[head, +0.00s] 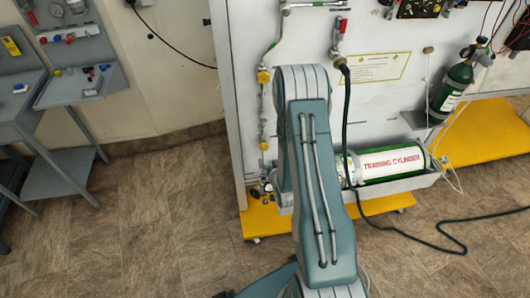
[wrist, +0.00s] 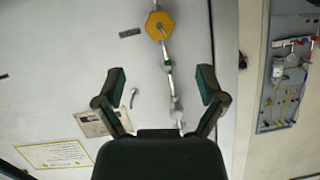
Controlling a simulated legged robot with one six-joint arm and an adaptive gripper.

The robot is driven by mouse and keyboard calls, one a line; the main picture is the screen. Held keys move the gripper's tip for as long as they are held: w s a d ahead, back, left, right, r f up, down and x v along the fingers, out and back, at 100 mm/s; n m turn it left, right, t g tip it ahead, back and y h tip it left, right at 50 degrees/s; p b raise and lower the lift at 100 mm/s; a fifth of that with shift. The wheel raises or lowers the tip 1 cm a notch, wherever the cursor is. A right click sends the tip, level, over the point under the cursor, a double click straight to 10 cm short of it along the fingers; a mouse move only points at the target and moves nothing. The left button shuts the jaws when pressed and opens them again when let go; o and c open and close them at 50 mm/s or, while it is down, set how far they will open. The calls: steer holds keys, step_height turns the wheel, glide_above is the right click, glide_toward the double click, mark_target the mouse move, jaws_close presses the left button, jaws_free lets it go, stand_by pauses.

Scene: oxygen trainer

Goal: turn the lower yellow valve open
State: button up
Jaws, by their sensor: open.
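On the white panel's left pipe in the head view, an upper yellow valve (head: 263,76) sits above a lower yellow valve (head: 263,146). My arm stands just to their right and hides my gripper in that view. In the wrist view my gripper (wrist: 160,78) is open and empty, its two dark fingers spread apart. A yellow valve knob (wrist: 160,25) shows beyond the fingertips at the top, apart from them. I cannot tell which of the two it is. Its pipe (wrist: 173,90) runs down between the fingers, with a green part and metal fittings.
A green training cylinder (head: 395,163) lies in a tray at the panel's foot, with a black hose (head: 346,115) hanging nearby. A yellow base (head: 260,220) juts out below. A grey-blue bench (head: 80,88) stands at the left. The floor between is clear.

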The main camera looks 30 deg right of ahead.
mark_target(264, 148)
steer(key=shift+m+y, duration=0.4)
steer(key=shift+m, duration=0.4)
steer(key=x, duration=1)
steer(key=shift+w+d+f, duration=0.15)
steer(key=shift+d+f, duration=0.05)
steer(key=shift+d, duration=0.15)
steer(key=c, duration=1.1)
